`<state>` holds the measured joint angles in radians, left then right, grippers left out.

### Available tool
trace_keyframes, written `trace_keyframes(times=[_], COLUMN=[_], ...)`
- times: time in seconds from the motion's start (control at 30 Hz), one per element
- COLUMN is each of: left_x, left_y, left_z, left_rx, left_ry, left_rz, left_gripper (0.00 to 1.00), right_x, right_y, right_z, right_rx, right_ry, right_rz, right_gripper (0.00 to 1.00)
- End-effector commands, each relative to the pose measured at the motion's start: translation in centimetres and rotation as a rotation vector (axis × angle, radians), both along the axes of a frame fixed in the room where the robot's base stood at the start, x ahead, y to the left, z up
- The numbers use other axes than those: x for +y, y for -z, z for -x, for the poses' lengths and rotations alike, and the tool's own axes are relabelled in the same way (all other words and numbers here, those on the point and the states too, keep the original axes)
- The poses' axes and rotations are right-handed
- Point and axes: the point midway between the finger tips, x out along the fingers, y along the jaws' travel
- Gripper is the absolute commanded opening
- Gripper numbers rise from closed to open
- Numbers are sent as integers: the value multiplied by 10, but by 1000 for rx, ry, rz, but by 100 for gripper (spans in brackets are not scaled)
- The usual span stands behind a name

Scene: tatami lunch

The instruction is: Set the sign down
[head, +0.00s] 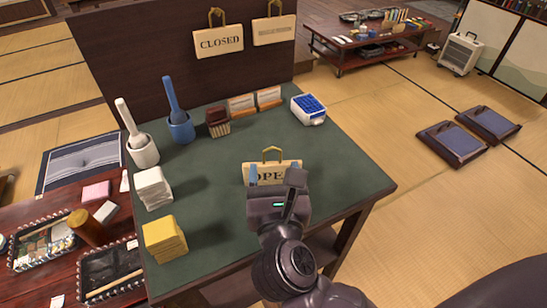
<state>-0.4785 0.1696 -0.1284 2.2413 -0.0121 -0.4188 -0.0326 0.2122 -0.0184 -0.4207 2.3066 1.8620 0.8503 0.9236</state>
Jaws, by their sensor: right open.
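The wooden OPEN sign (272,165) with its yellow handle is on the green top of the table (225,240), near its right front part, its lettering facing me. My right gripper (274,177) is open at the sign's near side, with its blue fingertips over or just in front of the sign's face. The gripper hides the sign's lower part, so I cannot tell whether the fingers touch it or how it rests. A wooden CLOSED sign (218,42) hangs on the dark upright panel (130,55) at the back. My left gripper is not in view.
A second hanging plaque (274,30) is beside the CLOSED sign. A blue-and-white box (309,110), small card stands (242,104), a blue cup (180,128), a white cup (143,150), white cloths (153,188) and yellow cloths (165,239) stand around the table. Its middle is clear.

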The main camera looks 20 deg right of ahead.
Motion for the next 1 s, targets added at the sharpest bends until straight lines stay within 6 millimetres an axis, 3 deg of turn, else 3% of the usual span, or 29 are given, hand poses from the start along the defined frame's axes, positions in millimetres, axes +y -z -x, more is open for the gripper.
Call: trace_keyframes(times=[0.2, 0.43, 1.0], left_x=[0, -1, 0], left_y=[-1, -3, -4], left_z=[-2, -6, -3], left_rx=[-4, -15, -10], left_ry=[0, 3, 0], left_rz=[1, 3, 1], left_gripper=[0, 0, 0], right_x=[13, 22, 25], right_y=[0, 0, -1], right_z=[35, 60, 68], right_rx=[2, 1, -1], right_ry=[0, 1, 1], right_rz=[0, 1, 0], right_gripper=[63, 63, 63])
